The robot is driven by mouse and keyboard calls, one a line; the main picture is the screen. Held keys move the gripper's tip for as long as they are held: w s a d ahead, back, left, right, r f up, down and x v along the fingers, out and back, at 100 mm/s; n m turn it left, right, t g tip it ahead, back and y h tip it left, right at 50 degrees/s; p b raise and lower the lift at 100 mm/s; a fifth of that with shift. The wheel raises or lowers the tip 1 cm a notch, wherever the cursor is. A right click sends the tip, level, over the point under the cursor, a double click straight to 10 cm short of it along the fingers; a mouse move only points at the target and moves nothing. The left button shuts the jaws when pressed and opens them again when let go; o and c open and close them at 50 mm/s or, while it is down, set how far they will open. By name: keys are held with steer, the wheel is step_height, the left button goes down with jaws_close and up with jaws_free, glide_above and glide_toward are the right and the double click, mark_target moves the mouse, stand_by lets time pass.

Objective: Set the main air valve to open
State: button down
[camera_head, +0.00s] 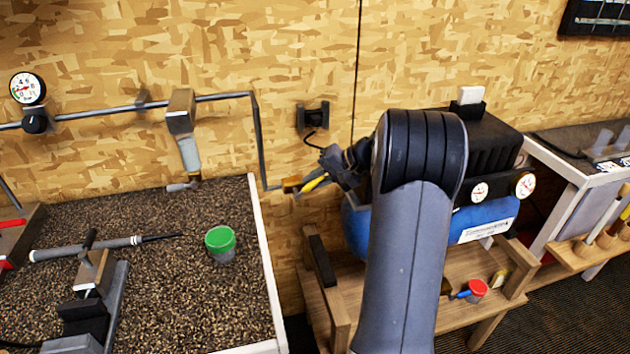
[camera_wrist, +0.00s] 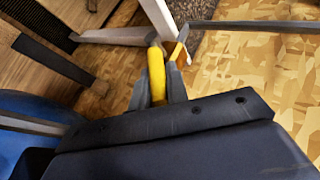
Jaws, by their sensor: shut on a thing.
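The main air valve has a brass body (camera_head: 291,185) on the grey air pipe at the wall, left of the blue tank. Its yellow lever (camera_head: 313,184) slants from the brass body toward my gripper. My gripper (camera_head: 331,171) reaches in from the right and is shut on this lever. In the wrist view the yellow lever (camera_wrist: 157,73) lies between the two grey fingers of my gripper (camera_wrist: 163,88), and part of it is hidden there. The lever's exact angle to the pipe is hard to tell.
The blue compressor tank (camera_head: 485,222) stands on a wooden stand (camera_head: 390,280) close right of the valve. A bench (camera_head: 272,280) with a white edge is at the left, with a green-lidded pot (camera_head: 220,243) on it. A wall socket (camera_head: 313,115) is above the valve.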

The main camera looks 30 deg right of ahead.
steer(key=c, duration=1.4)
jaws_free()
steer(key=shift+s+d, duration=0.1)
steer(key=v, duration=1)
steer(key=shift+s+d+r+b, duration=0.15)
steer(key=shift+r+b, duration=0.05)
steer(key=shift+b, duration=0.1)
